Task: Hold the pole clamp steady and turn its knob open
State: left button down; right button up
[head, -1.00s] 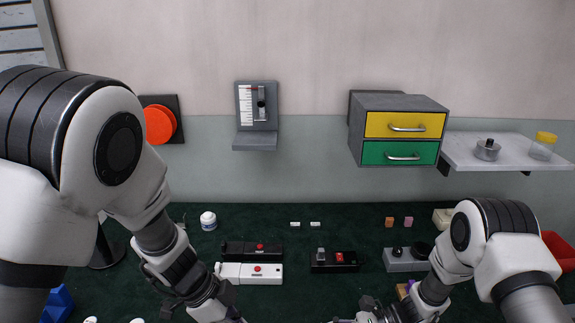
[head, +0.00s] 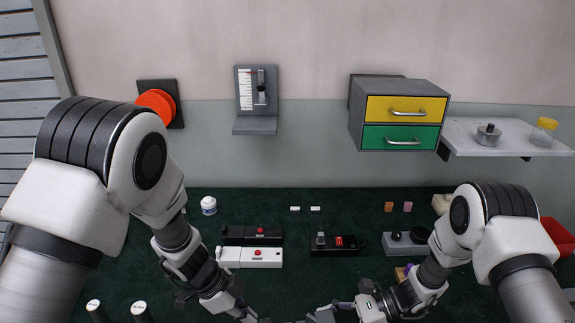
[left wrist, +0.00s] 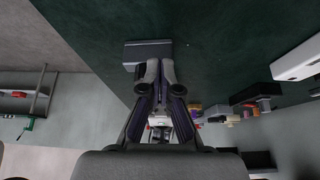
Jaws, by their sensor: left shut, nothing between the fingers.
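I cannot make out the pole clamp or its knob for certain in either view. A plain grey block (left wrist: 146,52) stands on the dark green mat just beyond my left fingertips in the left wrist view; I cannot tell whether it belongs to the clamp. My left gripper (head: 250,318) is at the bottom edge of the head view, partly cut off. In the left wrist view its fingers (left wrist: 153,72) are shut with nothing between them. My right gripper (head: 322,314) points left near the bottom edge, a short way right of the left one; its opening is unclear.
Black and white boxes with red buttons (head: 258,258), a black switch box (head: 335,246) and a grey box with black knobs (head: 400,243) stand beyond the grippers. Black bottles (head: 140,316) stand lower left. A yellow-green drawer unit (head: 398,88) is on the wall. Bare mat lies between.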

pick_arm(q)
jog(key=shift+s+d, duration=0.2)
jog(key=shift+d, duration=0.05)
dwell(0.6)
jog(key=shift+s, duration=0.25)
jog(key=shift+s+a, duration=0.1)
jog(key=shift+s, duration=0.4)
jog(key=shift+s, duration=0.4)
